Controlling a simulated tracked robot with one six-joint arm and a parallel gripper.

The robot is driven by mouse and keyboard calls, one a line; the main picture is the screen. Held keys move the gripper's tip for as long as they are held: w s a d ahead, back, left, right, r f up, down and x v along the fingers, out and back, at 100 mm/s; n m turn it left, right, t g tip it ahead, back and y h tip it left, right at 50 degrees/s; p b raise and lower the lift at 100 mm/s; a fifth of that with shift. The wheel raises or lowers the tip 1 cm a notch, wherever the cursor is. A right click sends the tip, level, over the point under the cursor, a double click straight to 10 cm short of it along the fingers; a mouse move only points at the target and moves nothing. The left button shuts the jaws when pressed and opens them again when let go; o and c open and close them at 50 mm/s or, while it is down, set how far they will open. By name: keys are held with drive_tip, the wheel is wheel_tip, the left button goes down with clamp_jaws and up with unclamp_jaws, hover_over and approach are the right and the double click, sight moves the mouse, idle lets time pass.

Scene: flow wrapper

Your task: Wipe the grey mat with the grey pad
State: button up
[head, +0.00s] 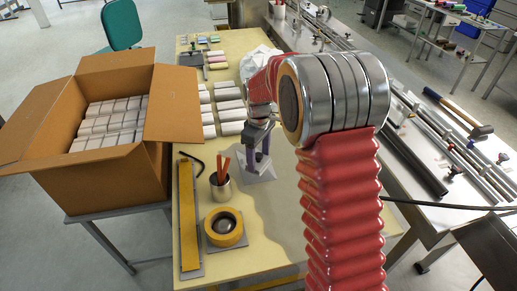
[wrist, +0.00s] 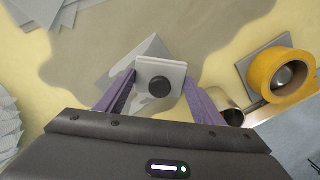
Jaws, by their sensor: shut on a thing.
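My gripper (wrist: 160,88), with purple fingers, is shut on the grey pad (wrist: 173,67), a light square block with a round black knob. The pad is between the fingertips in the wrist view. Part of the grey mat (wrist: 152,46) shows behind and beside the pad; the pad and gripper hide the rest. In the head view my gripper (head: 259,160) points down over the grey mat (head: 255,177) on the yellow table. The pad is hard to make out there. I cannot tell whether it touches the mat.
A yellow tape roll (head: 224,228) and a metal cup (head: 220,186) with reddish sticks stand near the mat. A long yellow bar (head: 188,215) lies at the table's left edge. White packs (head: 230,104) lie behind. A cardboard box (head: 155,185) stands left.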

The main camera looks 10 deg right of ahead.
drive_tip(key=shift+r, duration=1.9)
